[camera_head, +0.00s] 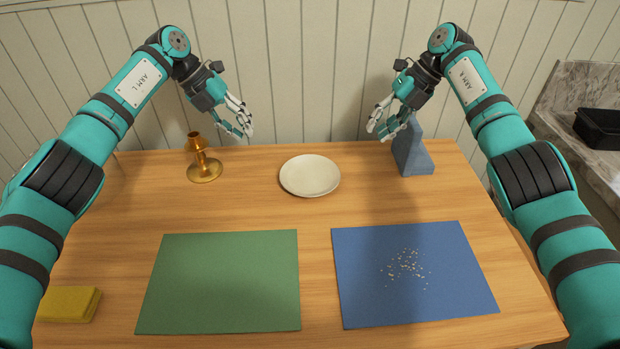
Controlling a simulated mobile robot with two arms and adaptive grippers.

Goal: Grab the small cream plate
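The small cream plate (310,175) lies flat on the wooden table, near the back and about the middle. It is empty and fully visible. My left gripper (241,131) hangs above the table's back edge, to the left of the plate and apart from it. Its fingers are spread and nothing is between them. My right gripper (380,132) hangs to the right of the plate, in front of a blue-grey stand. Its fingers are also spread and hold nothing.
A green mat (222,280) and a blue mat (412,300) with scattered crumbs (405,266) lie in front. A brass candlestick (203,165) stands back left, the blue-grey stand (413,160) back right. A yellow sponge (68,304) is front left. Wood around the plate is clear.

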